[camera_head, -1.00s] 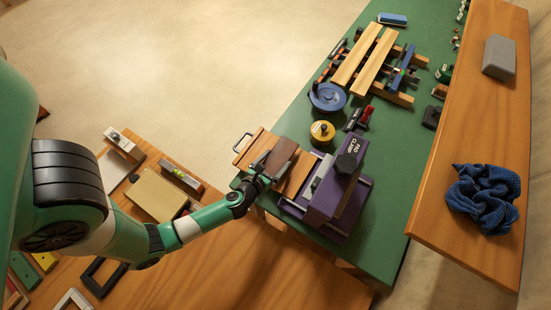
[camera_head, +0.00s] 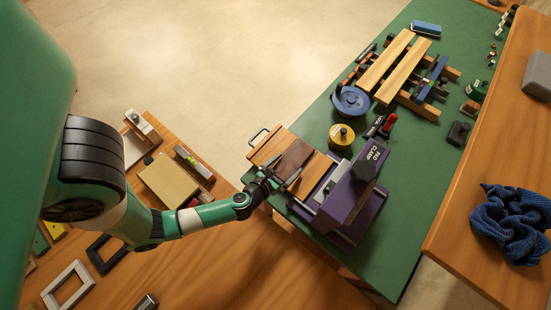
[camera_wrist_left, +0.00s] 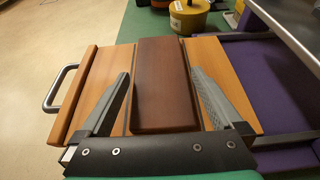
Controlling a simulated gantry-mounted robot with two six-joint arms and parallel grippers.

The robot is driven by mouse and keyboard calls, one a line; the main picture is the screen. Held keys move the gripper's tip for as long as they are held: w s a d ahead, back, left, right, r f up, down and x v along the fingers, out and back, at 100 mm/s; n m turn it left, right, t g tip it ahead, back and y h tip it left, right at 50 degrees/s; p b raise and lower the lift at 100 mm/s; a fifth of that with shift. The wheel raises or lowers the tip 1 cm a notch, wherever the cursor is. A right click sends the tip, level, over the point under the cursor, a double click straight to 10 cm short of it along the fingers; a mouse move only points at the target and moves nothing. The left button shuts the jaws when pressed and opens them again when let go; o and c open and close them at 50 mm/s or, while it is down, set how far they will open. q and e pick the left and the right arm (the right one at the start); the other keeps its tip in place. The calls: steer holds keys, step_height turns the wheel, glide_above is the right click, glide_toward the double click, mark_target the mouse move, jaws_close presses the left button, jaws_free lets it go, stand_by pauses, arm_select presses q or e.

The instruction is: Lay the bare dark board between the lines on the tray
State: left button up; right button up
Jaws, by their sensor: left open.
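The bare dark board (camera_head: 294,156) lies flat on the wooden tray (camera_head: 266,148), which has a metal handle at its far left end. In the left wrist view, the board (camera_wrist_left: 163,85) lies lengthwise between two dark lines on the tray (camera_wrist_left: 100,75), its long edges close beside them. My left gripper (camera_head: 283,176) is open, its fingers low over the tray on either side of the board. In the wrist view, my left gripper (camera_wrist_left: 160,74) shows clear gaps between each finger and the board. My right gripper is not in view.
The purple pad clamp (camera_head: 352,192) stands just right of the tray on the green bench (camera_head: 398,240). A yellow round tin (camera_head: 342,136) and a blue disc (camera_head: 350,101) sit behind. A wooden table (camera_head: 230,265) holds frames and blocks at lower left.

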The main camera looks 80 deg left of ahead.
arm_select(q)
steer(key=v, duration=0.9)
steer(key=shift+s+d+p, duration=0.2)
steer(key=shift+s+p, duration=0.1)
steer(key=shift+p, duration=0.1)
steer(key=shift+r, duration=0.1)
